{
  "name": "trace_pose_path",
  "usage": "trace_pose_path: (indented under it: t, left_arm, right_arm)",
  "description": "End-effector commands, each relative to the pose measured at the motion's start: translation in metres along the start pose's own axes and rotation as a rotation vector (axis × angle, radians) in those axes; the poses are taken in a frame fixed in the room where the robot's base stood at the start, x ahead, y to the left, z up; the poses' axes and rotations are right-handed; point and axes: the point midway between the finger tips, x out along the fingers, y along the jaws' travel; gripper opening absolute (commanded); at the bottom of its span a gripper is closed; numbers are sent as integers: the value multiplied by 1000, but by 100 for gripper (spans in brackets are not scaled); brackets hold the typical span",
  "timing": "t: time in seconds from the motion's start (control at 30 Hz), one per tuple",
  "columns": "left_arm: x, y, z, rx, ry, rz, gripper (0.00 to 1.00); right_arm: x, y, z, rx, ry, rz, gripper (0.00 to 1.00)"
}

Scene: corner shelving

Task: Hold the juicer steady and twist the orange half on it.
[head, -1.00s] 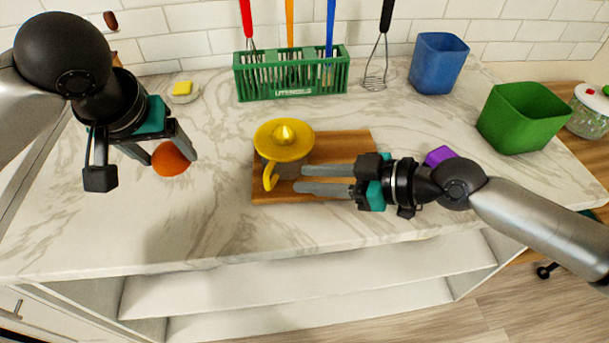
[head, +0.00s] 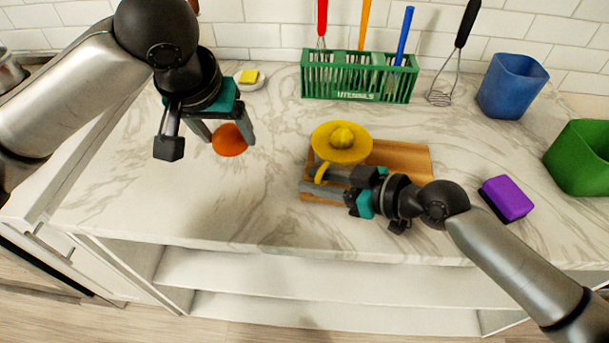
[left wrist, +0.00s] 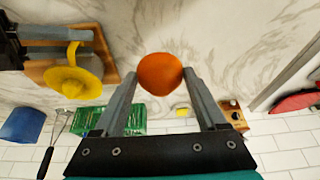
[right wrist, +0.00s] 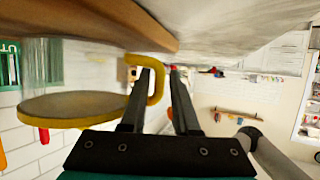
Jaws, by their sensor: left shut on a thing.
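The yellow juicer (head: 352,154) stands on the wooden board, its ribbed cone up and its yellow handle (head: 320,173) toward the front. It also shows in the left wrist view (left wrist: 72,88). My left gripper (head: 229,136) is shut on the orange half (head: 230,144), held up to the left of the juicer, apart from it. The left wrist view shows the orange half (left wrist: 160,75) between the fingertips. My right gripper (head: 314,183) is low at the handle, its fingers apart. In the right wrist view the handle loop (right wrist: 157,88) shows between the fingers; contact is unclear.
The wooden board (head: 405,157) lies under the juicer. A green utensil rack (head: 355,88) stands behind. A purple sponge (head: 507,197), a blue bin (head: 512,87) and a green bin (head: 582,158) are at the right. The counter's front left is clear.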

Motion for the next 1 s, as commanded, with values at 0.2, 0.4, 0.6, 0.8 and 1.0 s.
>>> trace_pose_path:
  t: [0.2, 0.4, 0.6, 0.8, 1.0]
  left_arm:
    - [1, 0, 0, 0, 1, 0, 19]
    - [1, 0, 0, 0, 1, 0, 19]
    - [1, 0, 0, 0, 1, 0, 19]
    - [1, 0, 0, 0, 1, 0, 19]
    - [1, 0, 0, 0, 1, 0, 19]
  right_arm:
    - [23, 0, 0, 0, 2, 0, 29]
    - [30, 0, 0, -1, 0, 1, 29]
    - [30, 0, 0, -2, 0, 1, 29]
    - [30, 0, 0, -1, 0, 1, 11]
    - [30, 0, 0, -1, 0, 1, 0]
